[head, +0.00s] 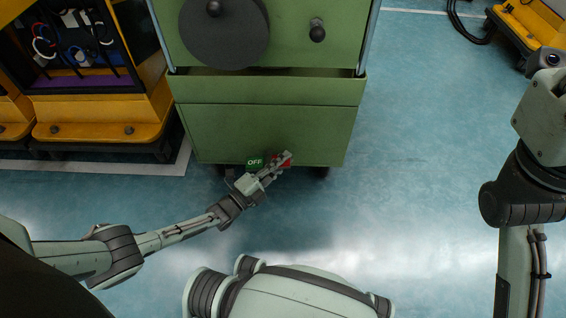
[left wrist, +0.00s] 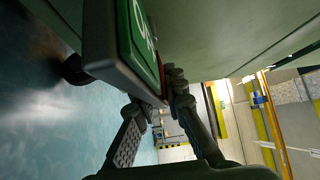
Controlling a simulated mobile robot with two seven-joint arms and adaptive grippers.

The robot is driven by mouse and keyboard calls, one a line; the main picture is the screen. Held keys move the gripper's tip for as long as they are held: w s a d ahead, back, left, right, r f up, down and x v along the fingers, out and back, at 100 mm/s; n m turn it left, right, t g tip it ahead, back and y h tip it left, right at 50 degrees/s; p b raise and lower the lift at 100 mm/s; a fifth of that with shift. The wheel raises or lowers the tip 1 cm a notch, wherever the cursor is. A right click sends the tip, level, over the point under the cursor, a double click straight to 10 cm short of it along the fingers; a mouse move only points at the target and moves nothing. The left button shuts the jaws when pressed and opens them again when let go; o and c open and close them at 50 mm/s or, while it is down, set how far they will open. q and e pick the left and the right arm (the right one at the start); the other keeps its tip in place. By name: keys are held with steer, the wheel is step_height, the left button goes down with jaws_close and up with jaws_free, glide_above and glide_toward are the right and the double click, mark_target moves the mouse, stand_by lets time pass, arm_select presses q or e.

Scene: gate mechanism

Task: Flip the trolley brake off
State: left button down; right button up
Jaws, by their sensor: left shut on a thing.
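The green trolley (head: 262,137) stands in front of me. At its lower front edge is the brake, with a green plate marked OFF (head: 254,162) on the left and a red part (head: 281,163) on the right. My left gripper (head: 286,158) is at the red part and partly covers it. In the left wrist view, the green plate (left wrist: 138,38) is close and its dark edge lies by the fingertips (left wrist: 162,100). The gripper is shut on the brake; the exact contact is partly hidden. My right gripper is not in view; only the right arm shows.
The trolley carries a dark round disc (head: 224,32) and a knob (head: 317,31). An orange-framed unit with cables (head: 100,132) stands close on the left. Another orange unit (head: 535,20) is at the top right. The blue floor (head: 420,130) right of the trolley is clear.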

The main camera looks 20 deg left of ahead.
arm_select(q)
steer(key=shift+r, duration=0.1)
stand_by(0.3)
steer(key=c, duration=1.6)
jaws_free()
steer(key=shift+s+a, duration=0.1)
steer(key=v, duration=1.1)
steer(key=shift+s+a, duration=0.2)
steer(key=shift+s, duration=0.15)
steer(key=shift+f, duration=0.25)
